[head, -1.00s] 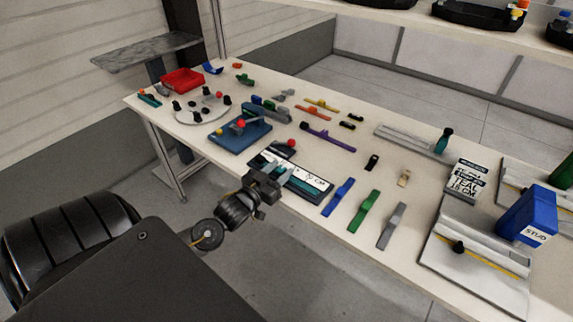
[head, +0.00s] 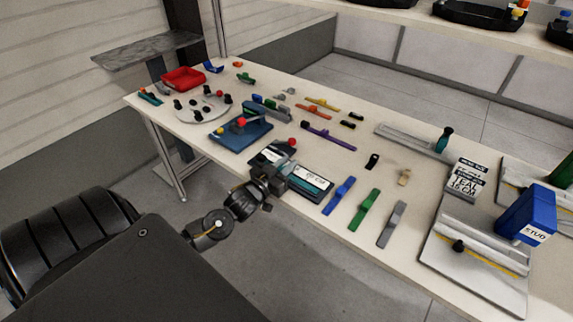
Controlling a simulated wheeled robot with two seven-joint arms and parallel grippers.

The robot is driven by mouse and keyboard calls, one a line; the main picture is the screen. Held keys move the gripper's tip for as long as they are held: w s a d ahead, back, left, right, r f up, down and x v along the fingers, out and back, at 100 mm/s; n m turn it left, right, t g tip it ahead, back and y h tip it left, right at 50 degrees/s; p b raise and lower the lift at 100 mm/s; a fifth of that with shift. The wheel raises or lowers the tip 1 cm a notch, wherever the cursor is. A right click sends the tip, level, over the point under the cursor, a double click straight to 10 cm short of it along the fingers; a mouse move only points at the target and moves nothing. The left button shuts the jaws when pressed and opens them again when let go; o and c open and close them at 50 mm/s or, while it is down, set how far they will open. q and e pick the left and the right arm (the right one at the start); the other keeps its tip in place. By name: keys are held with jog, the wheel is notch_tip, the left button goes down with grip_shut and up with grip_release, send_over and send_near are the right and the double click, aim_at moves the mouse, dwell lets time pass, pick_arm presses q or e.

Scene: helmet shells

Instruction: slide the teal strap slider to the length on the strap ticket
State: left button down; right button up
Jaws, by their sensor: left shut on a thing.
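A dark board with a white scale marked CM (head: 312,184) lies at the table's front edge, and teal parts show on it. My left gripper (head: 276,180) is over this board's left-middle part, with its jaws shut. It covers what it holds, which by its place is the teal strap slider, so the slider itself is hidden. The strap ticket (head: 464,185) stands to the right, with large dark print that reads TEAL and a length in CM; the number looks like 16 but is small. My right gripper is out of view.
Blue (head: 339,195), green (head: 364,211) and grey (head: 391,223) straps lie just right of the board. A red-knobbed lever on a blue base (head: 240,133) stands to its left. A grey rail (head: 405,139) with a teal-and-dark upright piece is farther back.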

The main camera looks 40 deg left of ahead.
pick_arm(q)
jog(key=shift+d, duration=0.1)
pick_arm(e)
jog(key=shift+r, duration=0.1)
pick_arm(q)
jog(key=shift+d+r+p, duration=0.15)
jog(key=shift+d+p, duration=0.55)
jog(key=shift+d, duration=0.5)
jog(key=c, duration=1.4)
grip_release()
jog(key=shift+c, duration=0.2)
jog(key=shift+o, duration=0.8)
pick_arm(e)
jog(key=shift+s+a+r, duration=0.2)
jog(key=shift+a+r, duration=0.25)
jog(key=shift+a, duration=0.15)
pick_arm(q)
jog(key=s+b, duration=0.1)
jog(key=s, duration=0.9)
jog(key=shift+s, duration=0.4)
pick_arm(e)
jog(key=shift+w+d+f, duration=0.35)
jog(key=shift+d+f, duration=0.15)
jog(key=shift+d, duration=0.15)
